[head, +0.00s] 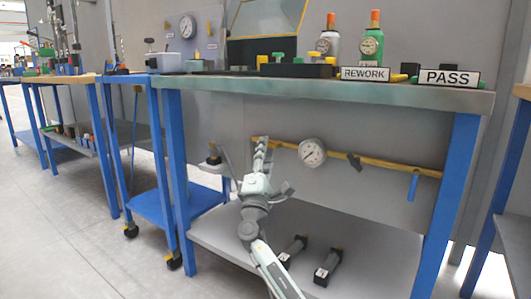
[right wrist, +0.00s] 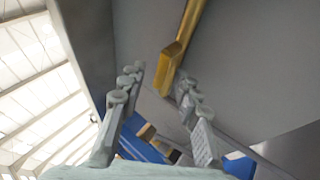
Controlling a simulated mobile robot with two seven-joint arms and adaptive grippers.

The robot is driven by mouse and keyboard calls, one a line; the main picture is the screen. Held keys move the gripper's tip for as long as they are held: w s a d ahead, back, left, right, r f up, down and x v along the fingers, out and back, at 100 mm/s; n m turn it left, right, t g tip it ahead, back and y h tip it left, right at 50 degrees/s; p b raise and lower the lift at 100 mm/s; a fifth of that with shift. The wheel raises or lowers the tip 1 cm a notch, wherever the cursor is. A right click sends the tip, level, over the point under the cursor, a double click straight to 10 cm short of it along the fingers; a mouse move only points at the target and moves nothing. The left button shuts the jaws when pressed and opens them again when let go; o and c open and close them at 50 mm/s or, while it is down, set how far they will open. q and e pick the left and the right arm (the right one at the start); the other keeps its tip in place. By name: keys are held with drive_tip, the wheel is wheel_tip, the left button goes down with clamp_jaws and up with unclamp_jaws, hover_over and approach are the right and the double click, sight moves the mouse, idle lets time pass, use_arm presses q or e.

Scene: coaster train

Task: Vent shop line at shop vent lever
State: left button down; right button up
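A yellow pipe (head: 385,166) runs below the bench top in the head view. It carries a round gauge (head: 312,152), a dark handle (head: 355,161) and, near the right end, a hanging blue lever (head: 413,187). The frames do not tell which handle is the vent lever. My right gripper (head: 258,160) is raised near the pipe's left end, away from the blue lever. In the right wrist view it (right wrist: 159,78) is open, and a squared yellow end (right wrist: 171,62) shows between or beyond the fingertips. Contact cannot be told. My left gripper is not in view.
The bench top (head: 330,91) overhangs the pipe, with REWORK (head: 365,74) and PASS (head: 449,77) signs and bottles on it. Two dark cylinders (head: 327,267) lie on the lower shelf (head: 375,255). Blue legs (head: 450,200) bound the bay. Clear floor (head: 90,245) lies left.

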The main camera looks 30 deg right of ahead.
drive_tip(key=v, duration=1.2)
drive_tip(key=shift+d, duration=0.1)
